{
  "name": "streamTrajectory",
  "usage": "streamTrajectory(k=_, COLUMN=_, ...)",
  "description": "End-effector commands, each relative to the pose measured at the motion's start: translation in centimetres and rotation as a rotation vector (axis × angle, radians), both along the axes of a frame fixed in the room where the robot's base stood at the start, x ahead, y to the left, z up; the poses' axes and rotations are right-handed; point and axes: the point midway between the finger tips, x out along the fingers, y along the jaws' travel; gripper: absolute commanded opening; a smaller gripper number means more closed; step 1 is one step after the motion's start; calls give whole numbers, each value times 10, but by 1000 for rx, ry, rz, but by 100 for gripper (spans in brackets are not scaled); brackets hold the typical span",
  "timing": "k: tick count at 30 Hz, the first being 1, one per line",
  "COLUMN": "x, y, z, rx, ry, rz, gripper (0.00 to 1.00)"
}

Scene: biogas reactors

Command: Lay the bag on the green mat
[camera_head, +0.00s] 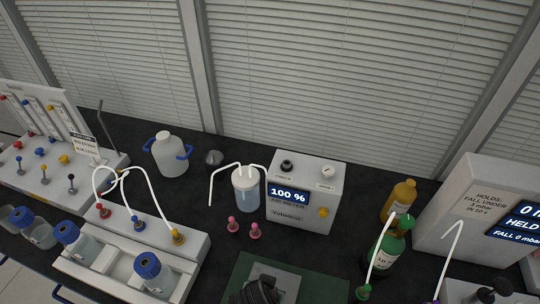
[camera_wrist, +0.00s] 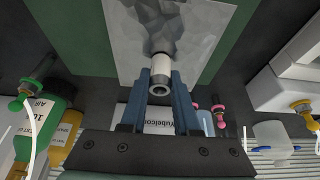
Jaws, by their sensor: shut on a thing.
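The silver-grey bag (camera_wrist: 180,25) has a pale cylindrical fitting (camera_wrist: 160,78) at its near end. My gripper (camera_wrist: 161,82) is shut on this fitting, with one blue finger on each side. In the head view part of the bag (camera_head: 287,277) shows beside my dark gripper (camera_head: 258,288), at the bottom edge. The bag is over the green mat (camera_head: 238,268), which also shows on both sides of it in the wrist view (camera_wrist: 75,30). I cannot tell whether the bag touches the mat. Its far end is cut off in the wrist view.
A white box reading 100 % (camera_head: 305,190) stands behind the mat, with a clear bottle (camera_head: 247,190) and two pink-topped pieces (camera_head: 254,231) nearby. Green (camera_head: 390,250) and yellow (camera_head: 400,197) cylinders stand to the right. A white rack with blue-capped bottles (camera_head: 150,270) stands left.

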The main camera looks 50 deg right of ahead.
Motion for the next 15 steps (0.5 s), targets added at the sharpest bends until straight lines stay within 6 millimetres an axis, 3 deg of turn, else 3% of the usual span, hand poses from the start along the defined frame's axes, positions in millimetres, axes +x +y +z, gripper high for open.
streamTrajectory(k=9, x=1, y=0, z=-38, rx=0, ry=1, rz=3, gripper=0)
streamTrajectory(k=15, x=1, y=0, z=-45, rx=-1, ry=-3, rz=3, gripper=0)
